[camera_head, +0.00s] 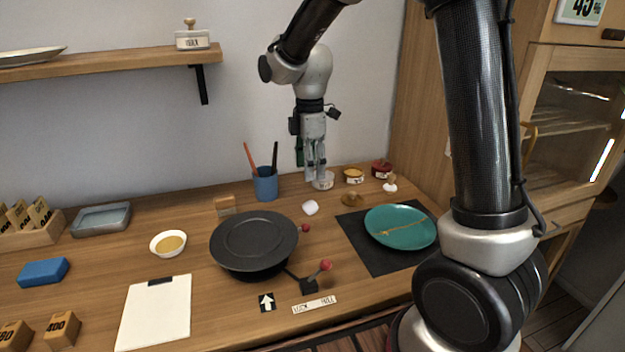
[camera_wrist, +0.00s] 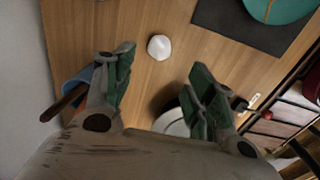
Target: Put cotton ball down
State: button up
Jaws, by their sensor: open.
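A small pale labelled jar (camera_head: 324,183) is just below the fingertips in the head view. A pale round thing (camera_wrist: 172,122), partly hidden, shows between the fingers in the wrist view.
A blue cup with brushes (camera_head: 265,188) stands left of my gripper. Small pots (camera_head: 354,176) stand to its right. A teal plate (camera_head: 390,222) lies on a dark mat (camera_head: 372,260). A black pan (camera_head: 245,240) is left of the mat. A shelf (camera_head: 110,64) hangs at upper left.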

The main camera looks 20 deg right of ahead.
jog(key=s+d+r+m+t, duration=0.2)
jog(key=s+d+r+m, duration=0.6)
jog(key=s+d+r, duration=0.15)
jog(key=s+d+r+m+t, duration=0.1)
jog(key=s+d+m, duration=0.1)
jog(key=s+m, duration=0.3)
jog(key=s+d+m+t, duration=0.1)
jog(key=s+d+m, duration=0.2)
jog(key=s, duration=0.7)
jog(key=shift+s+d+r+m, duration=0.2)
jog(key=shift+s+r+m, duration=0.15)
jog(key=shift+m, duration=0.65)
jog(key=shift+w, duration=0.1)
